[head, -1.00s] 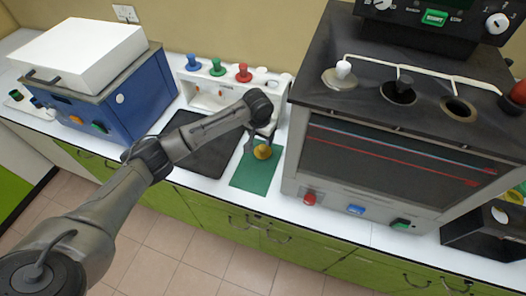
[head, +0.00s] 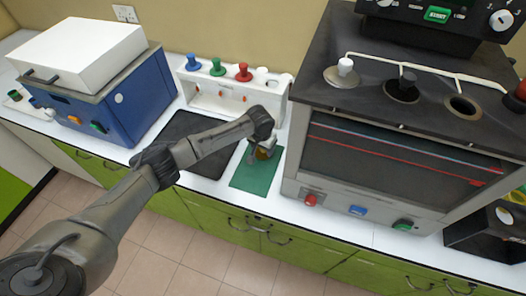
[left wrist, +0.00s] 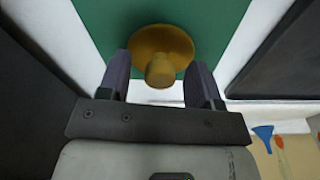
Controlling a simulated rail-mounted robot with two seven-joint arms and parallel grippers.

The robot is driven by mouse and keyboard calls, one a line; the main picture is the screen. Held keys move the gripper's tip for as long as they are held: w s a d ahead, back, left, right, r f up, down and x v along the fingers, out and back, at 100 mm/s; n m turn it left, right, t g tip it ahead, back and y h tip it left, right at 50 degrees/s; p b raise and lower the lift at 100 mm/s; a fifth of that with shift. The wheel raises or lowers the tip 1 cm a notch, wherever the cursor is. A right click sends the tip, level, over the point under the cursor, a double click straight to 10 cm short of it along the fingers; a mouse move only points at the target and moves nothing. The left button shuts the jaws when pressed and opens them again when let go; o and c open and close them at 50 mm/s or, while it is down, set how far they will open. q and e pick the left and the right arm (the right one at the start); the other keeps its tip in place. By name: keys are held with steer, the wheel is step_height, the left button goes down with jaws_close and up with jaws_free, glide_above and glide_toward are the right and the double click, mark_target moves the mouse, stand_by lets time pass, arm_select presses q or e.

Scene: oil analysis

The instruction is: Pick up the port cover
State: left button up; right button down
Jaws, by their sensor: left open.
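The port cover (left wrist: 162,55) is a yellow disc with a round knob, lying on a green mat (head: 255,181). In the head view the yellow cover (head: 264,153) is partly hidden by my left gripper (head: 258,150), which is right above it. In the left wrist view my left gripper (left wrist: 160,78) is open, with one finger on each side of the knob and nothing clamped. I cannot tell whether the fingers touch the cover. My right gripper is not in view.
A large grey machine (head: 400,160) stands close to the right of the mat; its top has an open port (head: 461,107). A white rack (head: 232,94) with coloured knobs stands behind. A dark pad (head: 190,140) and a blue box machine (head: 100,105) are to the left.

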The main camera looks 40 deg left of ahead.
arm_select(q)
steer(key=shift+c, duration=0.4)
steer(key=c, duration=0.9)
steer(key=shift+r, duration=0.1)
steer(key=shift+c, duration=0.2)
